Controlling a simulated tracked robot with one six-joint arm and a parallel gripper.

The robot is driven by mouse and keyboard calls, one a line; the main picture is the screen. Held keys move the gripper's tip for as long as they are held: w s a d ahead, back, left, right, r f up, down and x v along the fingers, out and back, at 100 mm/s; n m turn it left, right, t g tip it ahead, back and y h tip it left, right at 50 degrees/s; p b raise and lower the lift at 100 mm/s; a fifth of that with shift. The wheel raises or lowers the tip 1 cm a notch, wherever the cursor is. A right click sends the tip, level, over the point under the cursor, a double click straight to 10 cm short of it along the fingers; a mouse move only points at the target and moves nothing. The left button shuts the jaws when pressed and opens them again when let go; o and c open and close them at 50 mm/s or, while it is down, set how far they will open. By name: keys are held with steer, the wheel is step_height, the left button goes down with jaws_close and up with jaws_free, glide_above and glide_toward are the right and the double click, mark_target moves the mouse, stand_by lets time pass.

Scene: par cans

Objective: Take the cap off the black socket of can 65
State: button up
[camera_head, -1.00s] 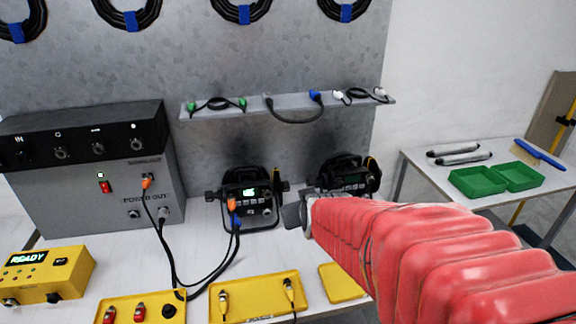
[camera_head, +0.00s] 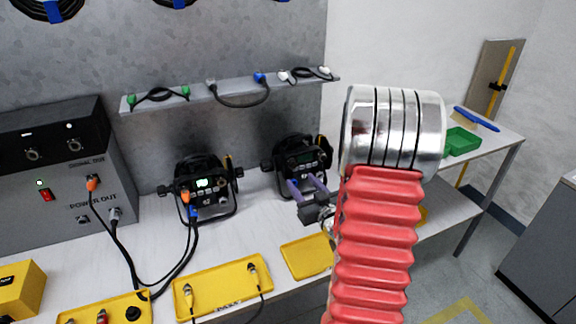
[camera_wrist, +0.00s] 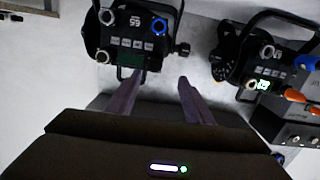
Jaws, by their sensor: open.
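Can 65 (camera_head: 299,158) is the dark lamp on the right of the bench; its "65" label reads upside down in the wrist view (camera_wrist: 124,30). A blue-ringed socket and grey-ringed ones show on its panel there. I cannot make out the black socket or its cap for certain. My gripper (camera_head: 308,187) is open and empty, in front of the can's lower part in the head view. In the wrist view my two purple fingers (camera_wrist: 158,78) stand apart and point toward can 65, with the right finger beyond its edge.
A second lit can (camera_head: 202,188) with orange and blue plugs stands to the left. A shelf (camera_head: 226,92) with short cables hangs above. A side table with a green box (camera_head: 461,141) stands right.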

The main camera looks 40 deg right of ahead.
mark_target(294, 167)
steer(key=shift+s+d+f+t, duration=0.3)
steer(key=shift+s+d+t, duration=0.2)
steer(key=shift+s, duration=0.2)
steer(key=shift+w, duration=0.15)
steer(key=shift+x, duration=4.4)
steer(key=shift+c, duration=0.2)
jaws_close()
steer(key=shift+v, duration=1.25)
